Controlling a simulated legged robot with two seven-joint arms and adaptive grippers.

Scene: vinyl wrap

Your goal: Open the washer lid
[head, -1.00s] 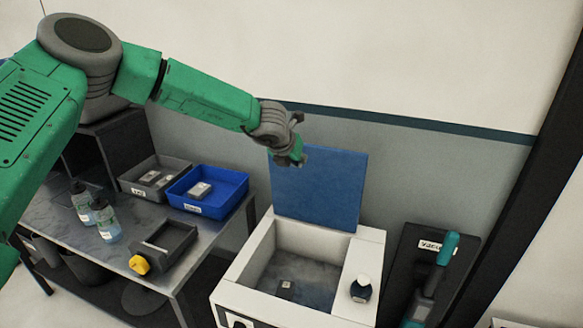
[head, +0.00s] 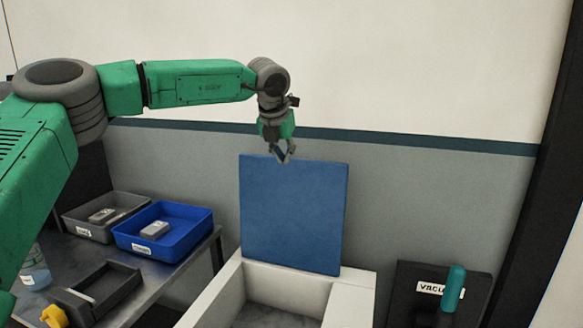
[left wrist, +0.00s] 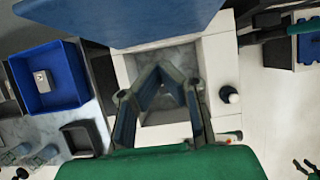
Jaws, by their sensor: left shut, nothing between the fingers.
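The washer (head: 228,290) is a white open-topped box at the bottom middle of the head view. Its blue lid (head: 292,215) stands upright at the back, and the grey basin shows. In the left wrist view the lid (left wrist: 140,22) spans the top, with the white washer rim (left wrist: 221,65) below. My left gripper (head: 283,153) is shut and empty, pointing down near the lid's top edge; whether it touches is unclear. Its fingers (left wrist: 172,80) appear over the basin in the left wrist view. Dark finger shapes at that view's lower right corner may be my right gripper (left wrist: 305,168).
A table on the left holds a blue bin (head: 165,232), a grey bin (head: 75,222), a dark tray (head: 105,290) and a bottle (head: 35,270). A vacuum stand (head: 415,300) is right of the washer.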

